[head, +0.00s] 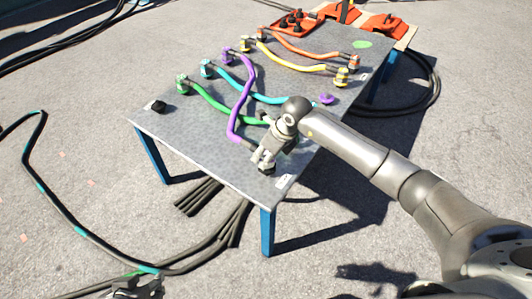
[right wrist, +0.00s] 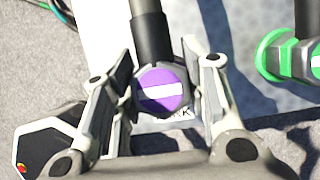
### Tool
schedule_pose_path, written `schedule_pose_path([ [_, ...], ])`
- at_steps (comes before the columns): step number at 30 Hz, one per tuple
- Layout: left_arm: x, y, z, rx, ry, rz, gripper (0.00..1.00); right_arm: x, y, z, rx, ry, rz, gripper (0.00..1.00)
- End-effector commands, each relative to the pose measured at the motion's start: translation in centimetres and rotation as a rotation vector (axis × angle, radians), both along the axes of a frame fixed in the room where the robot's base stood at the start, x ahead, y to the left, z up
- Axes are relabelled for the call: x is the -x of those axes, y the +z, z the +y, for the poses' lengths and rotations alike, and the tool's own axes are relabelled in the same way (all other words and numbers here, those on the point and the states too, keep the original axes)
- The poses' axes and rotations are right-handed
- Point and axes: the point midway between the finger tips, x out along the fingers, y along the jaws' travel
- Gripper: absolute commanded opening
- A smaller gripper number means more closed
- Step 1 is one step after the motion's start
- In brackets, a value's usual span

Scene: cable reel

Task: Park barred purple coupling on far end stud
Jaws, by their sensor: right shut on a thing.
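The barred purple coupling (right wrist: 163,90), a purple disc with a white bar on a dark body, sits between the fingers of my right gripper (right wrist: 166,70). In the head view my right gripper (head: 266,158) is over the table's near right corner, shut on the coupling at the end of the purple hose (head: 244,92). A white label (right wrist: 178,113), partly hidden, lies below the coupling. A dark stud-like piece (head: 158,106) stands at the table's left corner. A purple piece (head: 326,98) stands by the right edge. My left gripper (head: 136,286) is at the bottom edge, its fingers unclear.
Green (head: 212,105), cyan (head: 232,80), yellow (head: 285,60) and orange (head: 300,47) hoses lie across the grey table (head: 185,130). A green coupling (right wrist: 288,57) is close right of my right gripper. A red tray (head: 282,27) is at the back. Black cables lie on the ground.

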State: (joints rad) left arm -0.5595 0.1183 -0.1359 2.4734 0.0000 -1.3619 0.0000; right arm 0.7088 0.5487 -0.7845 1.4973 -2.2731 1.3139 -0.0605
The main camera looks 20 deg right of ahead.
Motion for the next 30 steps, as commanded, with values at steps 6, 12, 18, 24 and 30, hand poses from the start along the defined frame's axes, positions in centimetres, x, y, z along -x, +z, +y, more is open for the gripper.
schedule_pose_path([
  [6, -0.79, 0.21, -0.27, 0.008, -0.003, -0.038, 0.40, -0.07, -0.23, -0.01, -0.001, 0.000, -0.002, 0.12],
  [12, -0.84, 0.27, -0.29, 0.009, -0.004, -0.041, 0.40, -0.07, -0.22, -0.02, -0.001, 0.000, -0.002, 0.12],
  [18, -0.57, 0.17, -0.19, 0.006, -0.003, -0.027, 0.40, -0.04, -0.22, -0.05, 0.001, -0.001, -0.002, 0.12],
  [24, -0.51, 0.13, -0.17, 0.005, -0.001, -0.024, 0.40, -0.03, -0.23, -0.03, -0.001, 0.000, -0.002, 0.12],
  [30, -0.37, 0.11, -0.12, 0.004, -0.001, -0.018, 0.40, -0.07, -0.20, -0.01, 0.001, 0.000, -0.003, 0.12],
])
